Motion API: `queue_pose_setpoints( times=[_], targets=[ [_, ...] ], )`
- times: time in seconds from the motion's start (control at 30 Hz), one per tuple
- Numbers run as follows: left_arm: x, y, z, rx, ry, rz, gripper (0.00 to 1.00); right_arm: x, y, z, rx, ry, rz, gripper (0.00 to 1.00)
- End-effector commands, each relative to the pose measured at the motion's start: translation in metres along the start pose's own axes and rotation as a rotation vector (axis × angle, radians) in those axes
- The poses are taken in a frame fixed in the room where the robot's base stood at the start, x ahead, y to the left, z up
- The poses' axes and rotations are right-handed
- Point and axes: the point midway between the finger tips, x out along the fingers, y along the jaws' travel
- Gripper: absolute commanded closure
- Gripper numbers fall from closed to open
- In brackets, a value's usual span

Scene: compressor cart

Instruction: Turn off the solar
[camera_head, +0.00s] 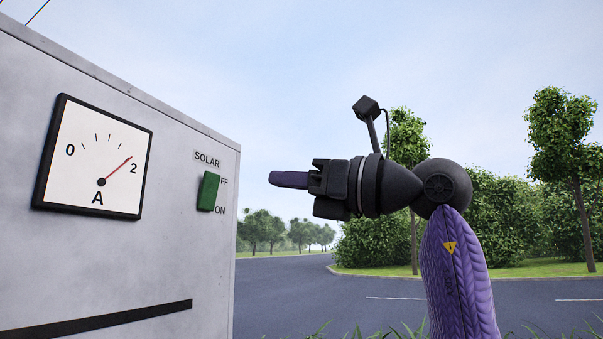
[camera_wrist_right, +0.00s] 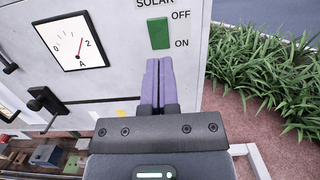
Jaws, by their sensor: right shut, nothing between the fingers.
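The green solar switch (camera_head: 208,192) is on the right part of the grey cabinet's front, under the label SOLAR, with OFF at its top and ON at its bottom. I cannot tell which way it is tipped. In the right wrist view the switch (camera_wrist_right: 158,33) is just beyond my fingertips. My right gripper (camera_head: 273,179) is shut and empty, to the right of the switch and apart from it in the head view. Its purple fingers (camera_wrist_right: 158,66) are together and point toward the switch. My left gripper is not in view.
An ammeter (camera_head: 93,157) left of the switch has its red needle near 2. A black handle (camera_wrist_right: 45,108) sticks out below the meter in the wrist view. Grass (camera_wrist_right: 270,75) lies right of the cabinet (camera_head: 184,255). The air around my right gripper is clear.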

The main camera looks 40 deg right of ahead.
Motion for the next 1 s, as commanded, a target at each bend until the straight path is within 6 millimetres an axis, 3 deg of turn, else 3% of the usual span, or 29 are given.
queue_pose_setpoints(
  times=[0.2, 0.4, 0.87, 1.0],
  targets=[
    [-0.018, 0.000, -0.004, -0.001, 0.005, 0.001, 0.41, 0.048, 0.001, 0.003, 0.002, 0.003, 0.002, 1.00],
    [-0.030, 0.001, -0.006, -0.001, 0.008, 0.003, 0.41, 0.078, 0.001, 0.003, 0.001, 0.001, 0.002, 1.00],
    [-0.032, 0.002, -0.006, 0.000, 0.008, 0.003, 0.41, 0.088, 0.000, 0.000, 0.001, 0.000, 0.000, 1.00],
    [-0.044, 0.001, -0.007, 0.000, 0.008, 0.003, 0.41, 0.091, 0.000, 0.006, 0.000, 0.028, 0.000, 1.00]
  ],
)
